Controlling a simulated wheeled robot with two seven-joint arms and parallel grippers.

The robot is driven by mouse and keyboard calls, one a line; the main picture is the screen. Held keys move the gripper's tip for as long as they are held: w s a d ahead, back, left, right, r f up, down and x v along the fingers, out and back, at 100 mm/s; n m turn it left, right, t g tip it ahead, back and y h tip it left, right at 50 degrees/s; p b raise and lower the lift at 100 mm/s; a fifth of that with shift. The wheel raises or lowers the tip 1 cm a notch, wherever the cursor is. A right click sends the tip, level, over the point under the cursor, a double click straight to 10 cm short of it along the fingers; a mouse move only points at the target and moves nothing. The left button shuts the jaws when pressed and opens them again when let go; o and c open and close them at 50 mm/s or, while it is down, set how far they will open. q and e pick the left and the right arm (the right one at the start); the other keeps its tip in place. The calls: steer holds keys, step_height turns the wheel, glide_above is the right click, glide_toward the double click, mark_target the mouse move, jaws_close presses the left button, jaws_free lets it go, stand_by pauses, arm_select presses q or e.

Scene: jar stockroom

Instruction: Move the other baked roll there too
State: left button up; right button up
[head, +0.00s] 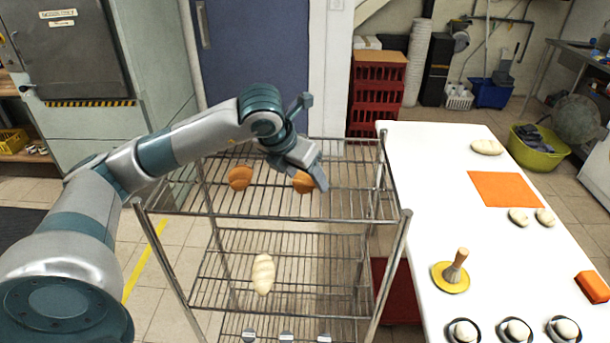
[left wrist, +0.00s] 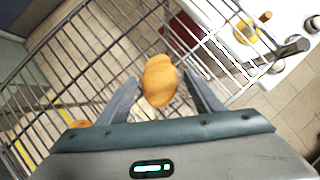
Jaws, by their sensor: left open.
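Two golden-brown baked rolls lie on the top wire shelf of the rack (head: 270,205). The left roll (head: 240,178) is clear of my gripper; part of it shows at the lower left of the left wrist view (left wrist: 80,124). The right roll (head: 302,184) is partly hidden by my left gripper (head: 312,172). In the left wrist view this roll (left wrist: 160,88) appears between the two open fingers. I cannot tell whether the fingers touch it. My right gripper is not in view.
A pale scored loaf (head: 263,273) lies on the shelf below. Right of the rack, a white table (head: 430,190) holds pale dough pieces (head: 487,147), an orange mat (head: 505,188), a brush on a yellow disc (head: 451,277) and small filled cups. Red crates (head: 377,90) stand behind.

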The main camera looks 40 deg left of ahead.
arm_select(q)
steer(key=shift+s+r, duration=0.1)
steer(key=shift+r, duration=0.15)
steer(key=shift+s+r, duration=0.15)
steer(key=shift+r, duration=0.2)
steer(key=b+v, duration=0.2)
steer(key=v, duration=0.8)
steer(key=shift+s+r, duration=0.25)
steer(key=shift+r, duration=0.05)
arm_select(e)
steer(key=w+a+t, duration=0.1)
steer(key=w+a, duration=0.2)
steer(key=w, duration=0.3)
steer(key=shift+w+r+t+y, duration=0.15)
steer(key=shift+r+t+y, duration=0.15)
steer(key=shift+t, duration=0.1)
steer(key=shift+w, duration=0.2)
